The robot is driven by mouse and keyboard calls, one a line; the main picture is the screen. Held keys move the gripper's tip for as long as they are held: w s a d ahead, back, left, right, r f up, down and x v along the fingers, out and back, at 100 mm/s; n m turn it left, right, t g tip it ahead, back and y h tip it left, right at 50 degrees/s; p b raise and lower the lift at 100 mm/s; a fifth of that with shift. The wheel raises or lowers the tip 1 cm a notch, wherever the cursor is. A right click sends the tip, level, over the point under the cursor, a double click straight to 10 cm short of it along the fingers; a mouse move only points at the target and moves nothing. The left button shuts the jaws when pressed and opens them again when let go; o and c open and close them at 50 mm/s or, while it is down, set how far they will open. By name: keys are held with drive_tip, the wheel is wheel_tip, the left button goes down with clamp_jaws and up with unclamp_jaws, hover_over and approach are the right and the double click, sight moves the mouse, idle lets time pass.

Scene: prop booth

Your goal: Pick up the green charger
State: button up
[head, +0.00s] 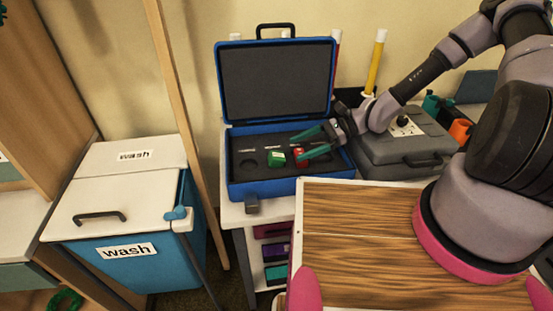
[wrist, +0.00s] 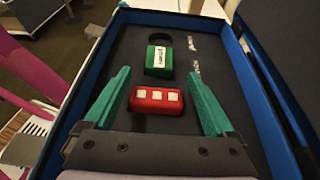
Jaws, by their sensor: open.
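The green charger (head: 276,158) is a small green block with a white label, lying in the dark foam of the open blue case (head: 240,190). In the wrist view the green charger (wrist: 158,67) lies beyond a red block (wrist: 157,100) with several white squares. My gripper (head: 295,148) is open over the case. In the wrist view my gripper (wrist: 159,73) has its teal fingers on either side of the red block, tips pointing toward the charger. Nothing is held. I cannot tell the exact height of the fingers above the foam.
The case's raised lid (head: 276,80) stands behind. A grey case (head: 400,155) sits to its right. A blue bin marked "wash" (head: 145,265) stands left, beside a wooden post (head: 185,130). A wood-topped surface (head: 350,240) lies in front. Round dark recesses in the foam are empty.

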sight(276, 155)
drive_tip(key=x, duration=0.3)
drive_tip(key=r+x, duration=0.1)
drive_tip(key=x, duration=0.1)
drive_tip(key=shift+s+a+f, duration=0.15)
drive_tip(key=shift+a+f, duration=0.05)
drive_tip(key=shift+a, duration=0.25)
clamp_jaws()
drive_tip(key=shift+r, duration=0.1)
